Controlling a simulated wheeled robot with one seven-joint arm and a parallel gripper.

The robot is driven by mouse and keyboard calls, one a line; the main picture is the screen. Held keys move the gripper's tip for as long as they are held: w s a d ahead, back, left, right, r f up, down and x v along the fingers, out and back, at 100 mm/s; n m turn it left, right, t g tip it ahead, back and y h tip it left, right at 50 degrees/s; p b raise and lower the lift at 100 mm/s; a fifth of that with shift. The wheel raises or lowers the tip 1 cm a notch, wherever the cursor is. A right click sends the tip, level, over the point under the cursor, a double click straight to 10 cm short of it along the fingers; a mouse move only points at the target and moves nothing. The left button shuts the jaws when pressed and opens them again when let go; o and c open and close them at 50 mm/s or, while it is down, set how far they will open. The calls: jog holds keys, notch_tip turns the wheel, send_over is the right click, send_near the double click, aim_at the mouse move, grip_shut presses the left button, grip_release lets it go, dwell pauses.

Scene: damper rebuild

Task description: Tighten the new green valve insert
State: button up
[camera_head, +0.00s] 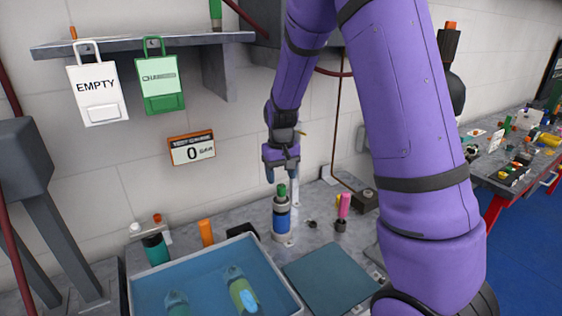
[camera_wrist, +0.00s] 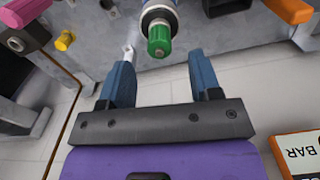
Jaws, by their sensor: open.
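The green valve insert (camera_head: 281,190) stands upright at the top of a blue and silver damper body (camera_head: 282,218) on the workbench. In the wrist view the green insert (camera_wrist: 159,39) shows end-on, with the silver and blue body (camera_wrist: 158,12) behind it. My gripper (camera_head: 283,177) is above the damper, pointing down. In the wrist view its two blue fingers (camera_wrist: 166,75) are apart, with nothing between them. The insert lies just beyond the fingertips, roughly midway between them. I cannot tell from the pictures how far the insert is screwed in.
A pink-handled tool (camera_head: 343,206) stands right of the damper. An orange cylinder (camera_head: 206,232) stands left. A gauge display (camera_head: 192,149) reading 0 hangs on the wall.

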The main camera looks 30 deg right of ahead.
aim_at(281, 186)
jog(key=shift+f, duration=2.3)
jog(key=shift+c, duration=0.5)
grip_shut()
jog(key=m, duration=0.5)
jog(key=shift+m, duration=0.4)
